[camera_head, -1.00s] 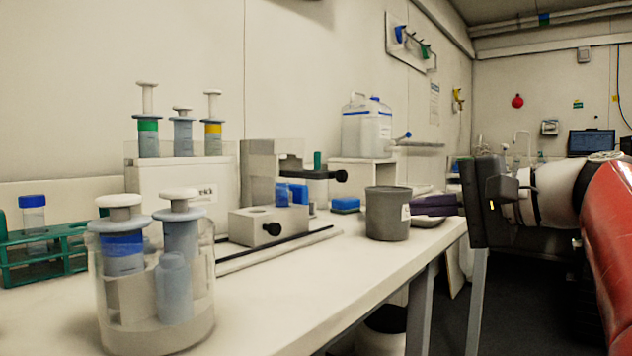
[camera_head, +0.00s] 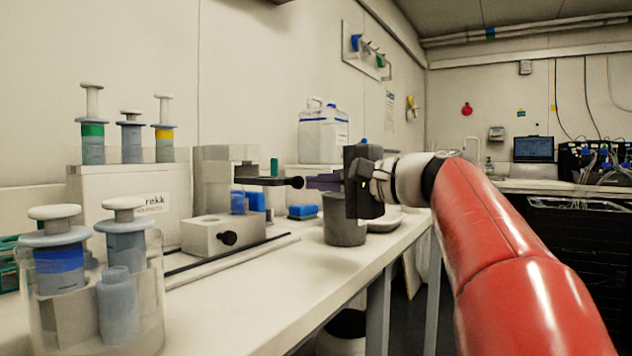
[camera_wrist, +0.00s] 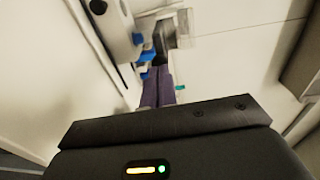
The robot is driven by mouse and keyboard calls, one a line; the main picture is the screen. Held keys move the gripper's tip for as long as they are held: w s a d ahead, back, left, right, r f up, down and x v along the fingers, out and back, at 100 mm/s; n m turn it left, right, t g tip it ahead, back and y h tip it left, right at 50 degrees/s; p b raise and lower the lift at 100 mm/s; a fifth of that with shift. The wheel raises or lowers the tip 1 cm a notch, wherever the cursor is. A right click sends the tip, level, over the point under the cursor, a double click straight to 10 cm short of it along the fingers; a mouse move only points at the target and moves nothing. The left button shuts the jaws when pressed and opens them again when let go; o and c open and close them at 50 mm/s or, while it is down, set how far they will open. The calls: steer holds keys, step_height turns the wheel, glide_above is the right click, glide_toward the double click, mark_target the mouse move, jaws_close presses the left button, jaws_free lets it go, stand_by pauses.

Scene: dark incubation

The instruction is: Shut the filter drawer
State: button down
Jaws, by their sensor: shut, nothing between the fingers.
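The grey instrument (camera_head: 212,168) stands on the bench along the wall. A dark flat slide (camera_head: 262,181), which looks like the filter drawer, juts out from it to the right and ends in a round black knob (camera_head: 298,182). My gripper (camera_head: 310,182) has its purple fingers shut and empty, pointing left at the knob. The tips are at or very near the knob; I cannot tell whether they touch. In the wrist view the fingers (camera_wrist: 160,78) reach toward the instrument (camera_wrist: 178,30), and the contact point is unclear.
A pale block (camera_head: 208,236) with its own black knob and blue pieces sits below the slide. A beaker (camera_head: 140,300) with syringes is in the left foreground.

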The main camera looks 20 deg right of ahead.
mark_target(284, 179)
steer(key=shift+w+a, duration=0.35)
steer(key=shift+w, duration=0.1)
steer(key=p+x, duration=0.2)
steer(key=x, duration=0.5)
steer(key=shift+w+a+r, duration=0.1)
steer(key=shift+a+r, duration=0.1)
steer(key=shift+a, duration=0.1)
steer(key=shift+w+a, duration=0.15)
